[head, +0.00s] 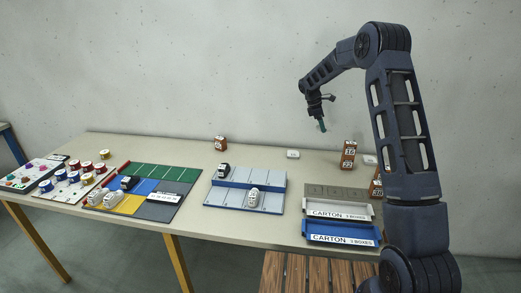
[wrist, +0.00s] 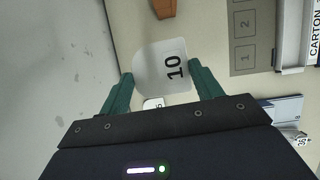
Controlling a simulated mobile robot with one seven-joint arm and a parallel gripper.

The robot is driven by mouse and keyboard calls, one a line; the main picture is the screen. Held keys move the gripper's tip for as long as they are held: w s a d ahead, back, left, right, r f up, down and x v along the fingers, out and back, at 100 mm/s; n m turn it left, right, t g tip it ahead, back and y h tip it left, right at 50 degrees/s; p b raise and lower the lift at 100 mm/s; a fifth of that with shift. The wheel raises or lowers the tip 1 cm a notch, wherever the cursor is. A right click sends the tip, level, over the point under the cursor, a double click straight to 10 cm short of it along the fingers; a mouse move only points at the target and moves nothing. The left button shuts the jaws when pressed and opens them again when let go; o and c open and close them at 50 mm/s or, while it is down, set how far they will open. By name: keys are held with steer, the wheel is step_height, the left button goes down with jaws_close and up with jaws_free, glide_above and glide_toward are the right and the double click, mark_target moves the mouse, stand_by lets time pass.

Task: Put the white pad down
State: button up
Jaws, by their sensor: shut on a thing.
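The white pad (wrist: 160,62), marked 10, is between the two green fingers of my gripper (wrist: 158,74) in the wrist view. My gripper is shut on it. In the head view my gripper (head: 322,126) hangs in the air above the back of the table (head: 190,147), in front of the wall. The pad cannot be made out there. A second white pad (head: 293,154) lies on the table below, and part of it shows behind the held pad in the wrist view (wrist: 153,103).
Brown numbered boxes (head: 348,154) stand right of the second pad. A grey numbered mat (head: 335,195) and carton trays (head: 340,234) lie in front. A blue-grey rack (head: 230,200) with shoes is at the middle. Bare tabletop surrounds the second pad.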

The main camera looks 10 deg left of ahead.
steer(key=a+n+t+y, duration=0.1)
steer(key=a+n+t, duration=0.45)
steer(key=a, duration=1.85)
steer(key=s+a+n+y, duration=0.1)
steer(key=s+a+n, duration=0.3)
steer(key=a, duration=0.5)
steer(key=s+a+n+g+y, duration=0.1)
steer(key=s+a+n, duration=0.25)
steer(key=a, duration=0.55)
steer(key=s+a+n+y, duration=0.1)
steer(key=s+a+n, duration=0.3)
steer(key=a, duration=0.5)
step_height(320, 180, down, 20)
steer(key=shift+w+d+r, duration=0.1)
steer(key=shift+w+d, duration=0.05)
steer(key=o, duration=1)
steer(key=v, duration=1.2)
steer(key=shift+w+d, duration=0.1)
steer(key=shift+d, duration=0.1)
steer(key=shift+r, duration=0.1)
